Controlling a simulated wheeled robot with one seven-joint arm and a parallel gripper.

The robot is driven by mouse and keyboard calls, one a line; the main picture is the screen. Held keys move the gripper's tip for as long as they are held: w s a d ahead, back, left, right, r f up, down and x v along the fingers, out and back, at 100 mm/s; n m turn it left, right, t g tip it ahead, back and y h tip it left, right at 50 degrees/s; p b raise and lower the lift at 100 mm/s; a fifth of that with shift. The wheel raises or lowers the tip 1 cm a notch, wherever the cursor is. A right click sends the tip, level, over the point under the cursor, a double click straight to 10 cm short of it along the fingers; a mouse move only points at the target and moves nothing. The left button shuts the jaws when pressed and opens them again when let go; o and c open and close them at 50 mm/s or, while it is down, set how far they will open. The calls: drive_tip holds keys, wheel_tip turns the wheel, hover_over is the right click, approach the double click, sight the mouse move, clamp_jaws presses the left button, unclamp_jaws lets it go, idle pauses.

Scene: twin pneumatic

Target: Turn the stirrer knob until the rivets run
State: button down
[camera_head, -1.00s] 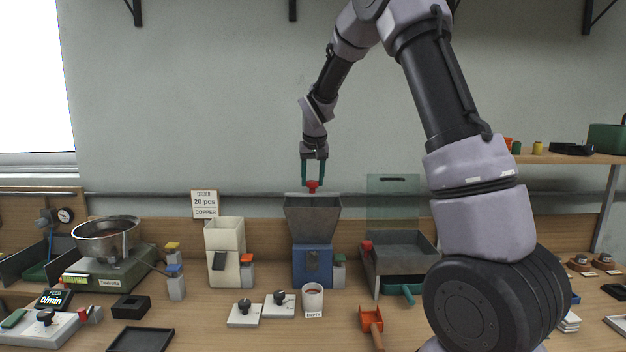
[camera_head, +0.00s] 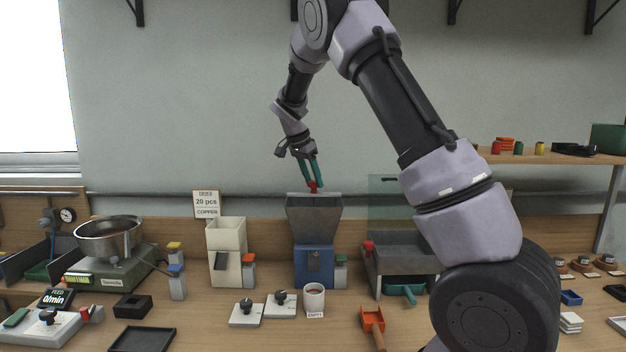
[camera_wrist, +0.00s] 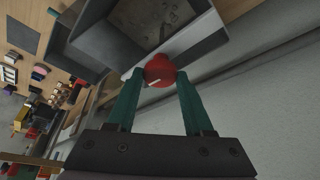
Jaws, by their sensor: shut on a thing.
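The red knob (camera_head: 313,187) stands at the top back edge of a grey hopper (camera_head: 314,222) on a blue base (camera_head: 313,268). In the wrist view the red knob (camera_wrist: 160,70) has a pale slanted pointer mark. My gripper (camera_head: 314,183) is shut on it, with a teal finger on each side, tilted in the head view. The wrist view shows my gripper (camera_wrist: 160,78) from behind. Some small pieces lie on the hopper floor; whether they are rivets, or move, I cannot tell. The feed display (camera_head: 57,298) appears to read 0/min.
A white hopper (camera_head: 226,250) stands left and a grey tray machine (camera_head: 400,265) right. A steel bowl (camera_head: 108,238) sits on a green base at the left. A cup (camera_head: 314,297) and two knob plates (camera_head: 246,314) lie in front. The wall is close behind.

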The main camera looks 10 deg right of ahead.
drive_tip(key=m+g, duration=0.2)
drive_tip(key=m, duration=0.4)
drive_tip(key=shift+w+a, duration=0.1)
drive_tip(key=shift+w, duration=0.05)
idle(0.4)
drive_tip(key=shift+c, duration=1.4)
unclamp_jaws()
drive_tip(key=v, duration=1)
drive_tip(key=shift+w+a+r, duration=0.2)
drive_tip(key=shift+a+r, duration=0.1)
drive_tip(key=shift+a, duration=0.05)
